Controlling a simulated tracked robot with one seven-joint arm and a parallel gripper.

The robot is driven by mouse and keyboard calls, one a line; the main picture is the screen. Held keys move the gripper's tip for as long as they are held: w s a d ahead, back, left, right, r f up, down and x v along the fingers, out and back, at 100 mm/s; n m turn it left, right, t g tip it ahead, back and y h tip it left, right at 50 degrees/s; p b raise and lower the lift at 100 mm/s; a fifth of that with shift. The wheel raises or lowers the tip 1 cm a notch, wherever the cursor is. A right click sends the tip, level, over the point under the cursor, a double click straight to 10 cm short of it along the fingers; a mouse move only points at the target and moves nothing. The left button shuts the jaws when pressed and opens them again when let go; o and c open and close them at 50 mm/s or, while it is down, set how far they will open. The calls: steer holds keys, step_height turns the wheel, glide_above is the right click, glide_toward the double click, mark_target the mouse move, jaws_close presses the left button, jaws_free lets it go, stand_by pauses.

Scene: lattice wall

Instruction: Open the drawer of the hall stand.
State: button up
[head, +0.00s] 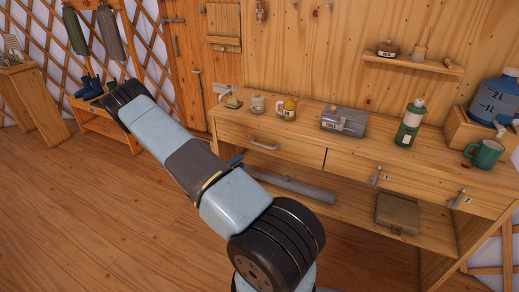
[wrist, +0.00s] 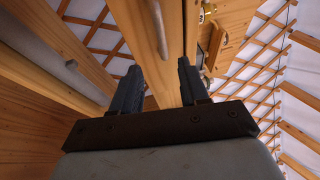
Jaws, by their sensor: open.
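A long wooden stand (head: 225,125) against the wall has a drawer (head: 232,133) at its left, its front looking flush and shut. A grey bar handle (head: 264,144) sits on that front. In the head view my gripper (head: 236,160) is mostly hidden behind my arm; dark tips show near the drawer's lower left. In the wrist view my open gripper (wrist: 158,76) has two dark fingers apart with nothing between them. A grey bar, seemingly the handle (wrist: 158,28), lies beyond the fingertips, not visibly touching them.
A grey pipe (head: 297,190) lies on the shelf below. Floor (head: 90,220) at left is clear.

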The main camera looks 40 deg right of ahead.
mark_target(259, 148)
steer(key=d, duration=0.4)
steer(key=d+r, duration=0.1)
steer(key=d, duration=0.3)
steer(key=d+r, duration=0.1)
steer(key=d, duration=0.3)
steer(key=shift+d+r, duration=0.15)
steer(key=shift+s, duration=0.1)
jaws_close()
